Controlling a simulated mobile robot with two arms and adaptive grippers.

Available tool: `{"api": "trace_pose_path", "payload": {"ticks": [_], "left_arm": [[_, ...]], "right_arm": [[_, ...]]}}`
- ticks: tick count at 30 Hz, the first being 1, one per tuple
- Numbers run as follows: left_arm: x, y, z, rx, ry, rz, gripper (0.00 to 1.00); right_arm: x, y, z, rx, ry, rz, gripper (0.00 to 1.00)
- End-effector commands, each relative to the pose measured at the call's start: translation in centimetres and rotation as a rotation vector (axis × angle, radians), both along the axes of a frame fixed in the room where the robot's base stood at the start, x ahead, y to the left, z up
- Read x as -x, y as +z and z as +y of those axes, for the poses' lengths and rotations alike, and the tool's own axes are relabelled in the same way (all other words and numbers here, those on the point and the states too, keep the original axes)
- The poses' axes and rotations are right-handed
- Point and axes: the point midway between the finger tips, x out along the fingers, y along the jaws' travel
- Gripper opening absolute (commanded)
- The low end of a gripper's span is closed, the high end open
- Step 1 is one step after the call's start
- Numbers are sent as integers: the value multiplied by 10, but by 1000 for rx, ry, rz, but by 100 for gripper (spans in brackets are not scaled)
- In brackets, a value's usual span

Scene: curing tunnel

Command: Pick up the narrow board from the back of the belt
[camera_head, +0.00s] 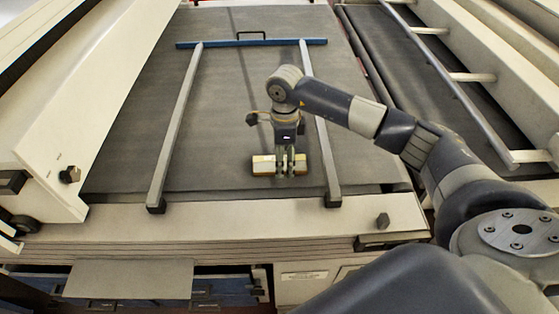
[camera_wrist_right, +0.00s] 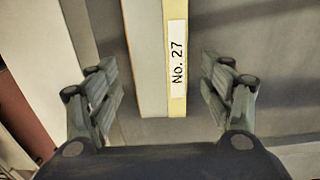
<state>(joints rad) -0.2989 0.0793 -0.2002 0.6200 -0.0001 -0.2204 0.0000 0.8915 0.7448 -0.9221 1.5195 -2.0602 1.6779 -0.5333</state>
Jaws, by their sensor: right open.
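The narrow board (camera_head: 263,165) is pale with a yellow side and lies on the dark belt (camera_head: 235,100), near the belt's edge closest to me. In the right wrist view the board (camera_wrist_right: 147,60) runs down from the top edge and carries a white label reading "No. 27". My right gripper (camera_head: 291,171) points down over the board, and its fingers hide the board's middle. In the right wrist view my right gripper (camera_wrist_right: 161,85) is open, with one finger on each side of the board and a visible gap to each. My left gripper is not in view.
Two grey rails (camera_head: 176,125) run along the belt, joined at the far end by a blue bar (camera_head: 250,43) with a black handle. A pale housing (camera_head: 85,130) stands at the left. A second dark belt (camera_head: 400,60) with a metal rail lies at the right.

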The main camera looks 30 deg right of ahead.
Motion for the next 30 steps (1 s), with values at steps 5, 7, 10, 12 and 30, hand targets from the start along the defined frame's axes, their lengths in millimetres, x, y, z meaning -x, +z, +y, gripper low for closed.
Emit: {"api": "trace_pose_path", "payload": {"ticks": [5,7,10,12,30], "left_arm": [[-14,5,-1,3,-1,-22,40],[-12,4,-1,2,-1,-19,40],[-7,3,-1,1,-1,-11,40],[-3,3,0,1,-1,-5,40],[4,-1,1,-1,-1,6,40]], "right_arm": [[0,-10,0,0,1,-1,73],[0,-11,0,0,1,-1,73],[0,-11,0,0,1,-1,73],[0,-11,0,0,1,-1,57],[-1,-6,-1,0,0,-3,25]]}}
